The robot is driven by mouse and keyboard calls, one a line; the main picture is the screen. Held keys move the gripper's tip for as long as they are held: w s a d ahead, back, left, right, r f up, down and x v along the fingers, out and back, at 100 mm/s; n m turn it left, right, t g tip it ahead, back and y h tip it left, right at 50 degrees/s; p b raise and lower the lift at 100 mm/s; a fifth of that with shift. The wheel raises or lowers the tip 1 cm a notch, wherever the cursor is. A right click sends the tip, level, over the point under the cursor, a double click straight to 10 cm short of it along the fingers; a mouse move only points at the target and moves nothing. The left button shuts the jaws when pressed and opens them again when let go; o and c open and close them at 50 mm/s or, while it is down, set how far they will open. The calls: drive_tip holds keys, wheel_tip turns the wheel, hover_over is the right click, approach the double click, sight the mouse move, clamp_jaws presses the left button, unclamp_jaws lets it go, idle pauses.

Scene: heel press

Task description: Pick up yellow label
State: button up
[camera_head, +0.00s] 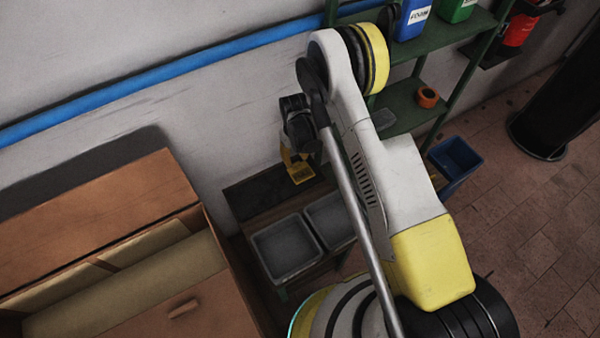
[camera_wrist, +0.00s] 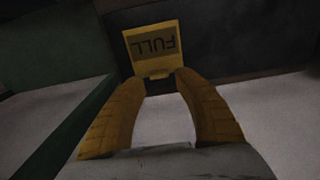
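The yellow label (camera_head: 301,174) is a small plate with a dark field. In the wrist view, the label (camera_wrist: 152,46) reads "FULL" upside down and has a small tab at its lower edge. My gripper (camera_head: 293,157) is above the bench, right at the label, pointing down. In the wrist view, the two yellow fingers of my gripper (camera_wrist: 158,78) are apart, with their tips at either side of the label's tab. The label's plate lies just beyond the fingertips. I cannot tell whether the fingertips touch it.
Two grey bins (camera_head: 286,248) stand on the low bench beside a dark panel (camera_head: 262,192). A brown wooden box (camera_head: 110,205) is at left. A green shelf (camera_head: 447,33) with bottles and a blue bin (camera_head: 455,160) are at right. A blue pipe (camera_head: 160,74) crosses the wall.

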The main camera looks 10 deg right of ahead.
sight(296, 162)
wheel_tip(296, 162, down, 3)
drive_tip(key=shift+f+b, duration=0.1)
drive_tip(key=shift+b, duration=0.35)
drive_tip(key=c, duration=0.6)
drive_tip(key=shift+r, duration=0.2)
drive_tip(key=shift+c, duration=0.2)
